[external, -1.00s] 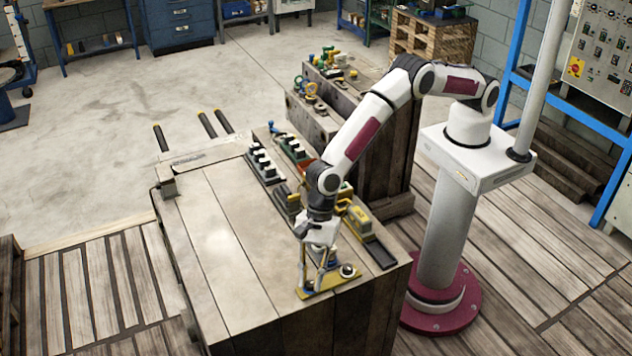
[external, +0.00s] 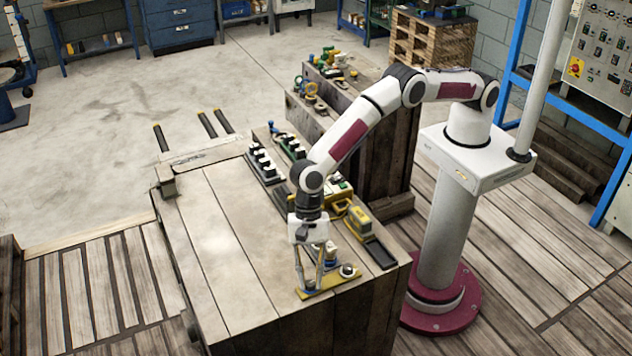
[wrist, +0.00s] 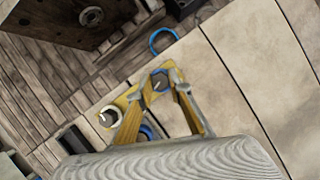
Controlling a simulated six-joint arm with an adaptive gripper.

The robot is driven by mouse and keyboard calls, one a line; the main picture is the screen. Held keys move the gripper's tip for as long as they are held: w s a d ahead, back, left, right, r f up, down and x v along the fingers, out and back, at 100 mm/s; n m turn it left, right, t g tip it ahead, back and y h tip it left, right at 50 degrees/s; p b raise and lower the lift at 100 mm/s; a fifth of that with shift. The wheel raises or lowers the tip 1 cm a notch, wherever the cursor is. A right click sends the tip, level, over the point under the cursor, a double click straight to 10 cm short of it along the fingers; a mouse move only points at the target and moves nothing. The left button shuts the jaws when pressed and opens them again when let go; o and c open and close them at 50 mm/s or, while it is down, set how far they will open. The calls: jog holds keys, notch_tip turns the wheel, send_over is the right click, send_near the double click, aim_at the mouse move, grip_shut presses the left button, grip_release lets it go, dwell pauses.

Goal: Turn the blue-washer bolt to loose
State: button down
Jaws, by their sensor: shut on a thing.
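A yellow plate (external: 335,282) lies near the front right corner of the wooden bench and carries several bolts. My gripper (external: 309,288) points down at the plate's left corner. In the wrist view, my gripper (wrist: 163,80) has its two fingers closed around the blue-washer bolt (wrist: 160,84), with blue showing between the tips. A bolt with a pale washer (wrist: 110,116) stands beside it on the plate, and it also shows in the external view (external: 348,271). Another blue part (wrist: 149,131) shows between the fingers, partly hidden. The bolt's exact angle cannot be told.
A yellow device (external: 358,220) and dark rail (external: 380,254) lie behind the plate. Rows of dark blocks (external: 262,163) stand farther back. A blue ring (wrist: 163,40) lies beyond the plate in the wrist view. The bench's left top (external: 215,240) is clear.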

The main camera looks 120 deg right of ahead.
jog(key=shift+n, duration=0.3)
jog(key=c, duration=1.8)
grip_release()
jog(key=shift+c, duration=0.2)
jog(key=v, duration=0.7)
jog(key=shift+d+r, duration=0.15)
jog(key=shift+d, duration=0.05)
